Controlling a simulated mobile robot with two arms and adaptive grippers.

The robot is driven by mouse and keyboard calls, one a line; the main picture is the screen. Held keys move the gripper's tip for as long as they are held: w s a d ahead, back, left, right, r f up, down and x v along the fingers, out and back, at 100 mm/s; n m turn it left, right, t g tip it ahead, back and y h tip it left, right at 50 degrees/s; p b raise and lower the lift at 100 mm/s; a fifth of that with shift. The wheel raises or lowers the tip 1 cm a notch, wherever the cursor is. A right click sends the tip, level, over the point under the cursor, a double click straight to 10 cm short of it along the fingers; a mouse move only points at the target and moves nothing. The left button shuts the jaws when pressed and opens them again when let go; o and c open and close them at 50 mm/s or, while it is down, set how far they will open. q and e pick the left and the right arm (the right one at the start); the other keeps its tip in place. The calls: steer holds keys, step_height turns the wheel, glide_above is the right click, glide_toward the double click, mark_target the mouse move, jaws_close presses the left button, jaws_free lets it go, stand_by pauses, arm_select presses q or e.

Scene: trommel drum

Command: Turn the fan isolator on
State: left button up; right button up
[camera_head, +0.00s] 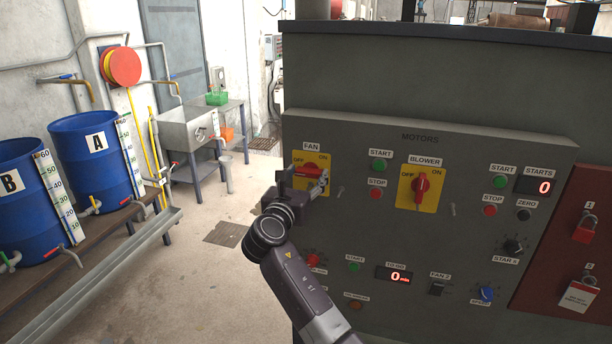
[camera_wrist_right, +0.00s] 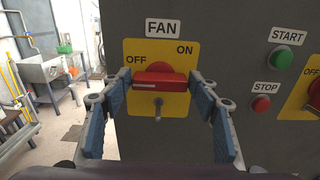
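The fan isolator is a yellow plate (camera_wrist_right: 176,104) with a red handle (camera_wrist_right: 160,80), under a FAN label on the grey motor panel. The handle lies level, with OFF printed at upper left and ON at upper right. It also shows in the head view (camera_head: 308,170). My right gripper (camera_head: 304,183) is in front of the plate. In the right wrist view its two blue-padded fingers (camera_wrist_right: 161,82) stand at the handle's two ends and appear to touch them, shut on it lengthwise. My left gripper is not in view.
To the right on the panel are green start and red stop buttons (camera_head: 377,166) and the blower isolator (camera_head: 420,186) with an upright red handle. A small metal toggle (camera_wrist_right: 158,105) sticks out just below the fan handle. Blue barrels (camera_head: 98,155) stand at left. Floor between is clear.

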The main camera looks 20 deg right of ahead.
steer(key=c, duration=0.6)
